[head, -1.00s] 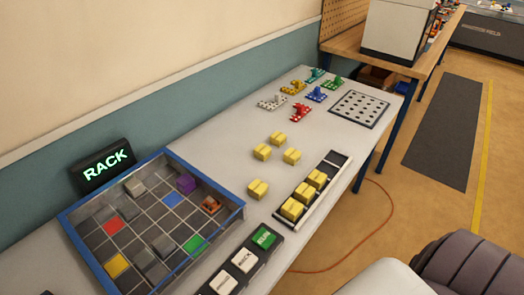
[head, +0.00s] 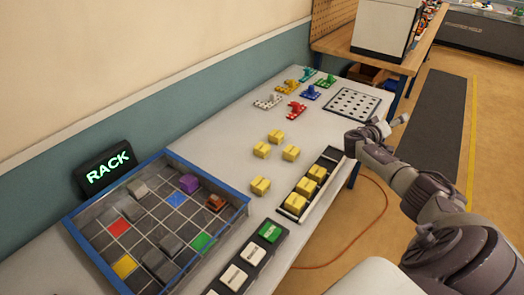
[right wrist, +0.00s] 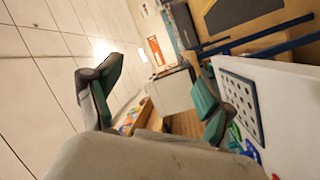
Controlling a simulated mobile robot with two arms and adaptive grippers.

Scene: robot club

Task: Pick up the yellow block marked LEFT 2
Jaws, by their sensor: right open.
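Several yellow blocks are on the light grey table (head: 215,150). Loose ones are a back block (head: 276,135), a left block (head: 262,150), a right block (head: 291,153) and a front block (head: 260,186). Three more stand in a row in a black tray (head: 332,157) near the table edge: far (head: 318,173), middle (head: 307,187) and near (head: 295,203). Their markings are too small to read, so I cannot tell which is LEFT 2. My right gripper (head: 392,124) is beyond the table's right edge, away from the blocks. In the right wrist view its green-padded fingers (right wrist: 155,70) are apart and empty.
A blue-rimmed grid box (head: 68,222) with coloured pieces and a RACK sign (head: 105,167) are at the left. Labelled tiles (head: 270,232) lie in front. Coloured pieces (head: 296,110) and a perforated plate (head: 355,103) are at the far end. Bare table surrounds the loose blocks.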

